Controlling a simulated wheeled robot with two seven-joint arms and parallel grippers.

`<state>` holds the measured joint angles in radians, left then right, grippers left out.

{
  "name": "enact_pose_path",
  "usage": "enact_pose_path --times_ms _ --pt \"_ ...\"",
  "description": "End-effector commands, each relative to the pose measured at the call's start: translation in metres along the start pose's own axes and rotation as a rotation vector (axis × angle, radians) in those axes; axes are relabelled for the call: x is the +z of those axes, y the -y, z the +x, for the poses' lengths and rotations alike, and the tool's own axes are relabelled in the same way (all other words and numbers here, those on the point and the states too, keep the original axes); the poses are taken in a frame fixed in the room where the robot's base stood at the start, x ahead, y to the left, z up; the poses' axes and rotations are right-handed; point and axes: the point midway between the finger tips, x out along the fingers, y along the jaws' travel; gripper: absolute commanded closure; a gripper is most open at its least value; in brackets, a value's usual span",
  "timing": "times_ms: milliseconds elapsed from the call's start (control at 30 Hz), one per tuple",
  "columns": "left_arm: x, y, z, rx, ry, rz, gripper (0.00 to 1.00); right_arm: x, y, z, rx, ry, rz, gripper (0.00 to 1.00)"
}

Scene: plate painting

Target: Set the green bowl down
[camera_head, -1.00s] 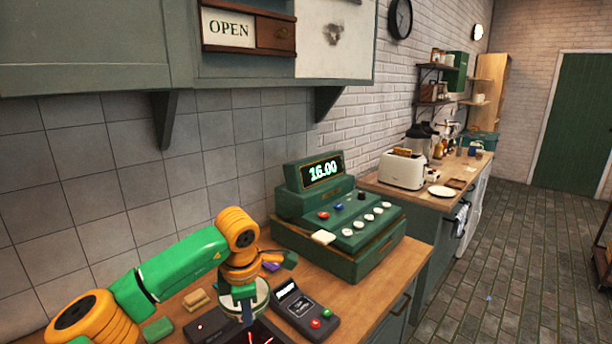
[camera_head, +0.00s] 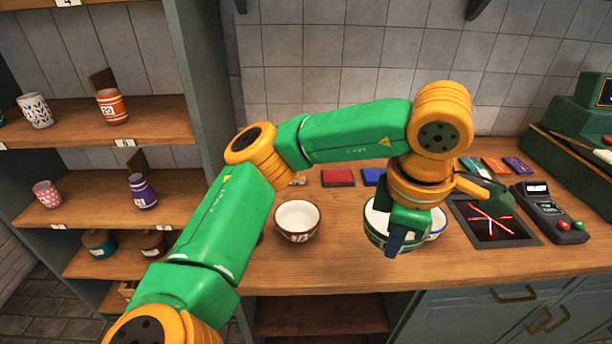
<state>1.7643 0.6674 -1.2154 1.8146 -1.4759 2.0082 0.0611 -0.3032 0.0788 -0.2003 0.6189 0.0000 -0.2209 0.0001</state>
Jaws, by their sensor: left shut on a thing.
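My left gripper (camera_head: 400,238) is shut on the green bowl (camera_head: 376,228), a white bowl with a green outer band. My right gripper is not in view.
A brown bowl (camera_head: 297,221) stands to the left. A white bowl with a blue band (camera_head: 438,224) is partly hidden behind the gripper. A scanner pad (camera_head: 493,222), a card terminal (camera_head: 548,212) and a green register (camera_head: 575,150) are right. Shelves with cups (camera_head: 112,106) stand left.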

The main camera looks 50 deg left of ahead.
Motion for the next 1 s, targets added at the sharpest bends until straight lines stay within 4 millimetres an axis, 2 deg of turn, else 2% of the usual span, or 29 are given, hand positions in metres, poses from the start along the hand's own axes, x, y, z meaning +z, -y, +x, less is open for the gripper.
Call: enact_pose_path --times_ms 67,167,333,400,500,633,700,800,1000 --pt "-0.003 -0.002 0.004 -0.003 0.001 0.000 1.00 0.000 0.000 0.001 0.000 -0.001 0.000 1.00" --pt "-0.016 -0.021 0.018 -0.009 0.000 -0.006 1.00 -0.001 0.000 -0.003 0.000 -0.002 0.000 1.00" --pt "-0.045 -0.065 0.054 -0.010 0.000 -0.008 1.00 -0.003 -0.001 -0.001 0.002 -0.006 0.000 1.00" --pt "-0.052 -0.075 0.079 -0.010 0.000 -0.003 1.00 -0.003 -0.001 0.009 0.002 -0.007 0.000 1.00" --pt "-0.061 -0.087 0.098 -0.007 -0.001 -0.001 1.00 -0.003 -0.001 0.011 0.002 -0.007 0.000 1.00" --pt "-0.067 -0.096 0.109 -0.004 0.000 -0.001 1.00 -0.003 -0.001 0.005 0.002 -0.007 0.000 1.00" --pt "-0.071 -0.100 0.122 -0.005 -0.004 -0.001 1.00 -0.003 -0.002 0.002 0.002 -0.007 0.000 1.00" --pt "-0.070 -0.096 0.142 -0.004 -0.003 0.003 1.00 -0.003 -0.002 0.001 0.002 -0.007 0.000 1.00" --pt "-0.069 -0.095 0.149 0.000 0.001 0.003 1.00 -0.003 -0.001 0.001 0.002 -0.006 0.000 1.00"
